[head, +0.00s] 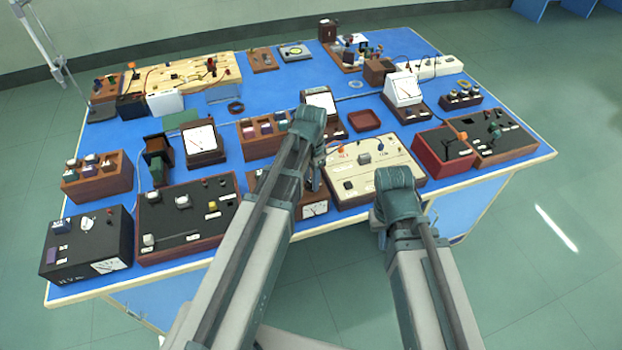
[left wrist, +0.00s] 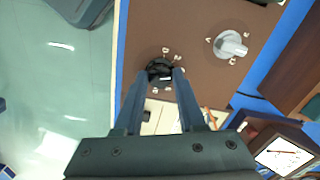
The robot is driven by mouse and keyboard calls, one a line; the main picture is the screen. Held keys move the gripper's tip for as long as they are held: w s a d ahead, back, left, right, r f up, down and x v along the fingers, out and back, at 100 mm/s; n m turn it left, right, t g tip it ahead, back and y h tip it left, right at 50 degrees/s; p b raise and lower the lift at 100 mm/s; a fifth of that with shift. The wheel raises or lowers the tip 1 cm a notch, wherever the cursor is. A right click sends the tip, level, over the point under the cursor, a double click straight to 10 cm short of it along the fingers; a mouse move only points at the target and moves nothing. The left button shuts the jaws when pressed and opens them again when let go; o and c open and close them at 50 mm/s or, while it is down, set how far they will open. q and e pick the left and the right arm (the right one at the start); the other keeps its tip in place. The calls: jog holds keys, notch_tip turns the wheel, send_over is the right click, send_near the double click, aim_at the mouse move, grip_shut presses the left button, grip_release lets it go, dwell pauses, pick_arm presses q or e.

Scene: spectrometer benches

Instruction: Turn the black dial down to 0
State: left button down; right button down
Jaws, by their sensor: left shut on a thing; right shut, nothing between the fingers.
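The black dial (left wrist: 160,73) sits on a brown panel (left wrist: 185,30) in the left wrist view, with small white letters around it. My left gripper (left wrist: 161,76) is shut on the dial, one finger on each side. The fingers hide part of it, and I cannot read its pointer setting. In the head view my left gripper (head: 315,183) reaches down at the brown unit beside the cream box, and my arm hides the dial. My right gripper (head: 387,212) is shut and empty above the front of the cream box, its fingertips mostly hidden by the wrist.
A pale grey knob (left wrist: 231,43) stands on the same panel. The cream box (head: 350,187) lies right of it. A dark unit with knobs (head: 185,222) is to the left, and a red-brown box (head: 430,165) is to the right. Meters stand behind.

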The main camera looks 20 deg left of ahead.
pick_arm(q)
jog(key=n, duration=1.4)
jog(key=shift+n, duration=0.3)
dwell(0.5)
jog(key=c, duration=0.5)
grip_release()
notch_tip(320, 180, up, 14)
jog(key=p, duration=1.3)
jog(key=shift+p, duration=0.4)
